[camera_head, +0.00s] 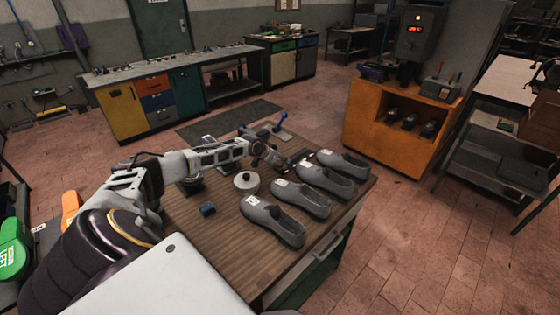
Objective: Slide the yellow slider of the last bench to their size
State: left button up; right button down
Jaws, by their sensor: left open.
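The wooden-topped bench (215,248) in front of me carries a row of grey shoes: a near one (272,221), two behind it (303,198), (330,179) and a far one (352,162). Small white labels sit on them, too small to read. My left gripper (274,158) is over the far part of this bench, left of the far shoe, open, with small dark fittings close around it. I cannot tell whether it touches them. I cannot make out a yellow slider; the gripper may hide it. My right gripper is out of view.
A round grey tin (246,182) and a small blue block (207,209) stand on the bench, left of the shoes. A blue-handled fitting (281,125) is at its far edge. An orange cabinet (367,126) with a machine stands behind right. Open floor lies between.

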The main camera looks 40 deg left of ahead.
pick_arm(q)
jog(key=shift+c, duration=0.3)
grip_shut()
jog(key=shift+w, duration=0.15)
